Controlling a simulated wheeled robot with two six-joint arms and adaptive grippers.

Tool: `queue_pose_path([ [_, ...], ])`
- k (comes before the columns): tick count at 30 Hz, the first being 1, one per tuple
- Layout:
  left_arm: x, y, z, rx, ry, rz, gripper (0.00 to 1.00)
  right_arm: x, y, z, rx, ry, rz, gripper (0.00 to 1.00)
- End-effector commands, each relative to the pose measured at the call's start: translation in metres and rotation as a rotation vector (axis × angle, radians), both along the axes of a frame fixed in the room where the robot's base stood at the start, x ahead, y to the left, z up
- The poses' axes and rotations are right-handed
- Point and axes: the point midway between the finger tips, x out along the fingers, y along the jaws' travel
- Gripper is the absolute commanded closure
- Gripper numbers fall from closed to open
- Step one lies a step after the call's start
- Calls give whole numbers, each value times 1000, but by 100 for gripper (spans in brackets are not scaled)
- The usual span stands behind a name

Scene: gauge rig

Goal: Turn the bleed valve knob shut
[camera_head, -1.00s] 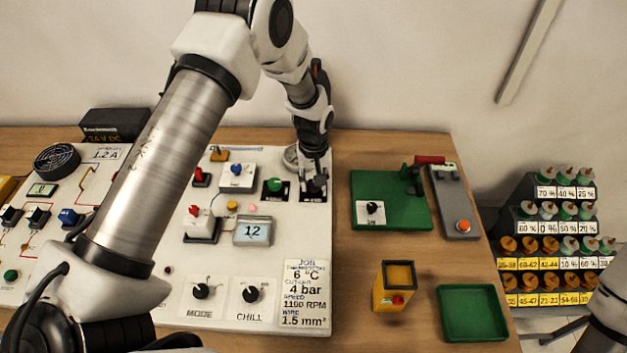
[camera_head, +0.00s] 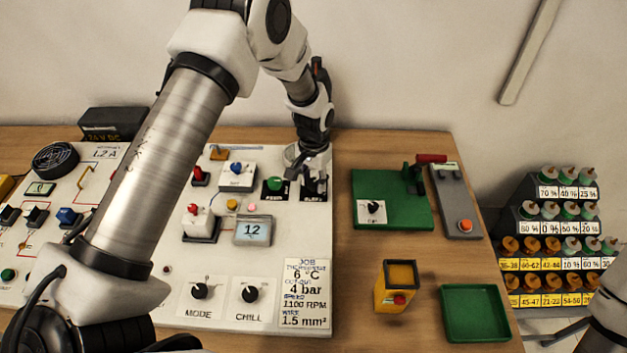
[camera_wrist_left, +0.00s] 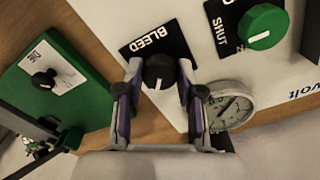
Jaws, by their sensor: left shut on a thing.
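The bleed valve knob (camera_wrist_left: 160,72) is black and sits on a black plate marked BLEED (camera_wrist_left: 150,42). In the left wrist view, my left gripper (camera_wrist_left: 158,74) has its two fingers on either side of the knob and is shut on it. A pale pointer mark shows on the knob, partly hidden, so its exact setting is hard to read. In the head view, my left gripper (camera_head: 315,168) is at the panel's upper right corner, over the BLEED plate (camera_head: 314,190), and hides the knob. My right gripper is out of view.
A green knob (camera_wrist_left: 263,25) marked SHUT stands beside the bleed plate. A round gauge (camera_wrist_left: 228,108) is close to the gripper's other side. A green board (camera_head: 395,200) lies right of the white panel (camera_head: 270,325). A yellow box (camera_head: 380,295) and green tray (camera_head: 475,313) stand nearer.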

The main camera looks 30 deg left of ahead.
Motion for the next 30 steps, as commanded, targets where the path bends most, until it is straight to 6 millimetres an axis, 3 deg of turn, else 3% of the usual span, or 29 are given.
queue_pose_path([
  [18, -1, 0, -2, 0, 1, -574, 98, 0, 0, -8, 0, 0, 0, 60],
  [30, -1, 0, -2, 0, 1, -828, 98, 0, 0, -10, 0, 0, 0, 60],
])
